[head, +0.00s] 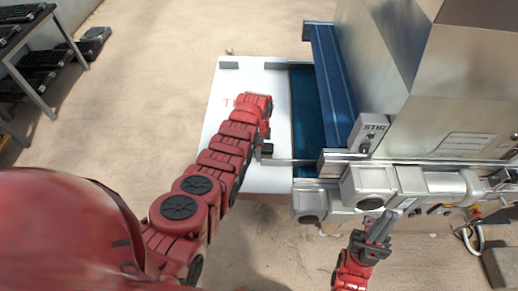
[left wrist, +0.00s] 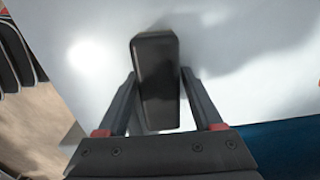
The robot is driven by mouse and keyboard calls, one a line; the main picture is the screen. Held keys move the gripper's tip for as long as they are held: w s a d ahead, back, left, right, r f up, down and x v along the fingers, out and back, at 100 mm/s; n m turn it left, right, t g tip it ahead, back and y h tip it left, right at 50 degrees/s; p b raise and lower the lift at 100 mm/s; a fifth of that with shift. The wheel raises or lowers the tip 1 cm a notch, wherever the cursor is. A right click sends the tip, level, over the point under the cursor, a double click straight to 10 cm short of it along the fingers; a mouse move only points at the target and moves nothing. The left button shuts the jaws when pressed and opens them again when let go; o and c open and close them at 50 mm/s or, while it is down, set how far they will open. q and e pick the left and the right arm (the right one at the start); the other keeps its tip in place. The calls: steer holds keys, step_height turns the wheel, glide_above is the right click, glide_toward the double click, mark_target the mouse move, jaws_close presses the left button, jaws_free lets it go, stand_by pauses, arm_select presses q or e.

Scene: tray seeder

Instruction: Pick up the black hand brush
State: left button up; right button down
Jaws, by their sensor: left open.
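The black hand brush (left wrist: 156,80) shows in the left wrist view as a dark, long block over the white surface. My left gripper (left wrist: 157,100) is open, with one finger on each side of the block. I cannot tell whether the fingers touch it. In the head view the left forearm hides most of the brush and that gripper; only a small dark part shows beside the forearm's end. My right gripper (head: 380,226) is at the lower right of the head view, in front of the machine, with nothing visible in it. Its finger gap is unclear.
The white board (head: 226,84) lies under the left arm. A blue trough (head: 332,85) and the metal machine with a STIR box (head: 372,130) stand to its right. A rack with black trays (head: 38,55) is at the far left. Floor between is clear.

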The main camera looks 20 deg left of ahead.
arm_select(q)
jaws_close()
stand_by(0.4)
steer(key=shift+r, duration=0.1)
steer(key=shift+w+r, duration=0.1)
steer(key=shift+r, duration=0.4)
step_height(320, 180, up, 8)
steer(key=shift+f+b, duration=0.1)
steer(key=shift+b, duration=1.1)
steer(key=shift+r, duration=0.5)
